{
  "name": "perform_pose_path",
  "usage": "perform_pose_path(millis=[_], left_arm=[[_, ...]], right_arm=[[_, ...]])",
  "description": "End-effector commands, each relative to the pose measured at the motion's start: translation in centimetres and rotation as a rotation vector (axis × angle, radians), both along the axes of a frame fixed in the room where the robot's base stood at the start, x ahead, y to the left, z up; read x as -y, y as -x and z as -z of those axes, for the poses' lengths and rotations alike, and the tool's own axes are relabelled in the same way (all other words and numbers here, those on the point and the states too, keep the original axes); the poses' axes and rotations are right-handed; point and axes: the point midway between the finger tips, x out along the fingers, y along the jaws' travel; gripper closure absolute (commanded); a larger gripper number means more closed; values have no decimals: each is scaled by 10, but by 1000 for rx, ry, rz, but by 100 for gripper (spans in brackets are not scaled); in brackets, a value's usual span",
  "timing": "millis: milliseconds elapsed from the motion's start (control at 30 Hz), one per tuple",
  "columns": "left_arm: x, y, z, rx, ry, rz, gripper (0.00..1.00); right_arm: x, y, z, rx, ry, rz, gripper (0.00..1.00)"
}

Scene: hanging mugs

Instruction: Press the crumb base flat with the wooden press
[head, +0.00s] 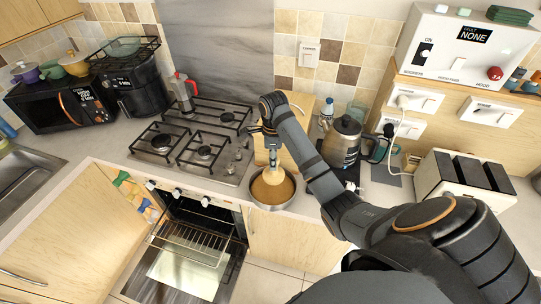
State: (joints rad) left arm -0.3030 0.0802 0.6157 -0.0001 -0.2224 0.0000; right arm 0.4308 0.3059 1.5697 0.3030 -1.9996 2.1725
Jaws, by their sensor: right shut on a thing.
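The crumb base (286,190) is a brown layer inside a round metal tin (271,208) on the counter, right of the hob. The wooden press (274,177) is a pale round piece at the near side of my right gripper (270,149), over the tin. My right gripper is shut on the press. The press overlaps the crumb base in the head view; I cannot tell whether it touches it. The part of the crumb base behind the press is hidden. My left gripper is not in view.
A hob (196,137) and red moka pot (183,90) stand left of the tin. A kettle (342,143) and toaster (462,180) stand right. A wooden board (299,104) leans behind my arm. The oven below is open, with a rack (196,243).

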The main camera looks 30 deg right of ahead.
Motion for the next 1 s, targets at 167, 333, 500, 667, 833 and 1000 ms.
perform_pose_path(millis=[167, 333, 500, 667, 833, 1000], left_arm=[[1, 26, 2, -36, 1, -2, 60], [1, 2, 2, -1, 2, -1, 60], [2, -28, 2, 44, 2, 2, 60], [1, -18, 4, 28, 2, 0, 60], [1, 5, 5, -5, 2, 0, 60], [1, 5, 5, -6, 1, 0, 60]], right_arm=[[0, 0, 4, -3, -2, 0, 100], [0, 0, 19, -4, -3, -1, 100], [0, 0, 38, -5, -1, 0, 100], [0, 0, 52, -4, -1, 0, 100], [0, -1, 63, -2, -2, 0, 100], [0, -1, 67, -2, -2, 0, 100]])
